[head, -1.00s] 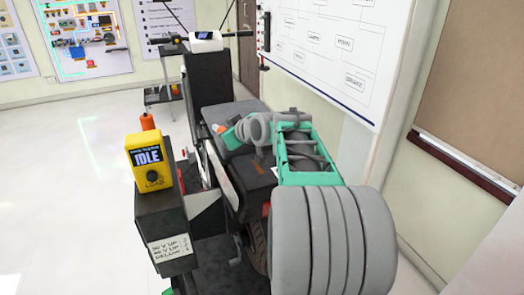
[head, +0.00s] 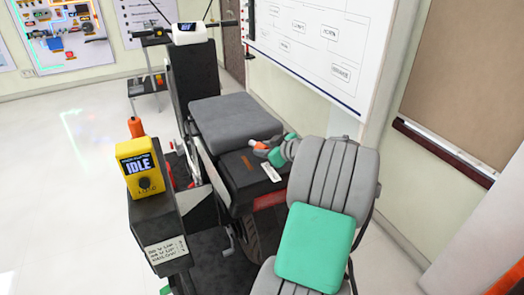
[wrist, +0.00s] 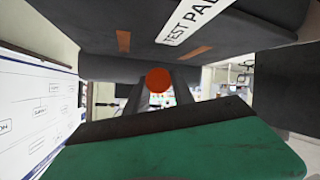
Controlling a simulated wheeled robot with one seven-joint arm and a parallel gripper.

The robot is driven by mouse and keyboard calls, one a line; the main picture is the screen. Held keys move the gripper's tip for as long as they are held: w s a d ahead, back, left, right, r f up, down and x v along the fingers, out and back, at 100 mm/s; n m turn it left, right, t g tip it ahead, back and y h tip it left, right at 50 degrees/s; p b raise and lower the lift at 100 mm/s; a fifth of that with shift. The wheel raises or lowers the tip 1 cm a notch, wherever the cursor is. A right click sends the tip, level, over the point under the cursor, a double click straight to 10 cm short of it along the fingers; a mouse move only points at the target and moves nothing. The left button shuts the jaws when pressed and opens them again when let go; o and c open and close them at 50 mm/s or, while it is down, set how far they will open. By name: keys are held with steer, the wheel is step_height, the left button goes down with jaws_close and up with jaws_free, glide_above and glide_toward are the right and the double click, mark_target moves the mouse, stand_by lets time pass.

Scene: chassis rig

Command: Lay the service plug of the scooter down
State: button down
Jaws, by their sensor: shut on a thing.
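The service plug, an orange piece (head: 259,149), is held in my gripper (head: 266,153) at the rear of the scooter (head: 230,120). In the wrist view its round orange end (wrist: 158,80) sits between the two dark fingers of my gripper (wrist: 158,88). My gripper is shut on it. The plug is over or close beside the black rear box (head: 250,183), which carries an orange strip and a white label. In the wrist view the label reads "TEST PA" (wrist: 197,22), partly cut off. I cannot tell whether the plug touches the box.
The grey seat (head: 233,122) lies beyond the box. A whiteboard (head: 315,45) is at right. Floor at left is clear.

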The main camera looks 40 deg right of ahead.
steer(key=shift+w+f, duration=0.1)
steer(key=shift+f, duration=0.8)
steer(key=shift+f+b, duration=0.3)
steer(key=shift+b, duration=0.1)
steer(key=shift+a+f+b, duration=0.1)
steer(key=shift+f+b, duration=0.25)
steer(key=shift+b, duration=0.15)
